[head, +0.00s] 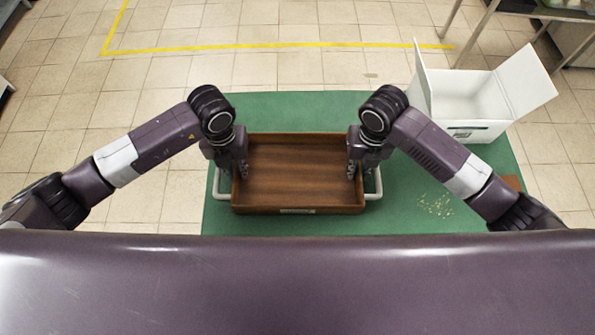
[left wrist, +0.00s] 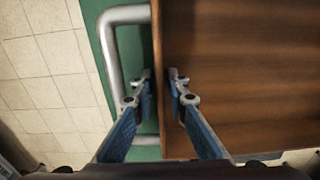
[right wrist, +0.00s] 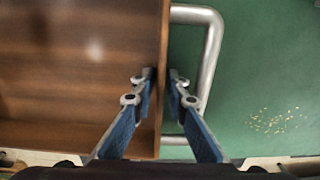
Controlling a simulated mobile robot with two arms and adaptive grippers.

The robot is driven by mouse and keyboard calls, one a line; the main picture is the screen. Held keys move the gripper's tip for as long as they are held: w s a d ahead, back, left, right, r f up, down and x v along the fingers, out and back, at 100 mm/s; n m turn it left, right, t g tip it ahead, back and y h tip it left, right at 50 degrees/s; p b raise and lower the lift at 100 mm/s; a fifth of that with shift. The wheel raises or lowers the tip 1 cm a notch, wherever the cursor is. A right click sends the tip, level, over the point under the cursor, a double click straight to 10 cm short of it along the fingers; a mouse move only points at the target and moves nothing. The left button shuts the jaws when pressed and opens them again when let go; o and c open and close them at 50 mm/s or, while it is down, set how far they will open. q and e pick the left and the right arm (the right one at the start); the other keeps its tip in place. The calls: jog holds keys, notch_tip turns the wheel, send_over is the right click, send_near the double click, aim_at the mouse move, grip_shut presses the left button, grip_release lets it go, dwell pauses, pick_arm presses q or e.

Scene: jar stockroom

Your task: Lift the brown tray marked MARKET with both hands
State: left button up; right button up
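The brown wooden tray (head: 300,208) lies on the green mat, with a pale label on its near side too small to read. It has a light bar handle at its left end (left wrist: 108,50) and another at its right end (right wrist: 212,50). My left gripper (head: 238,175) is at the tray's left wall; in the left wrist view its fingers (left wrist: 161,76) straddle that wall, with small gaps showing. My right gripper (head: 354,175) straddles the right wall in the same way, and its fingers (right wrist: 162,76) stand apart. The tray looks level and empty.
A white open box (head: 468,97) stands at the mat's far right corner. Yellowish crumbs (head: 436,205) lie on the green surface (head: 300,105) right of the tray. A brown flat piece (head: 512,183) lies at the right edge. Tiled floor with a yellow line (head: 270,46) is beyond.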

pick_arm(q)
grip_shut()
pick_arm(e)
grip_shut()
pick_arm(q)
jog(key=shift+r, duration=0.15)
pick_arm(e)
jog(key=shift+r, duration=0.15)
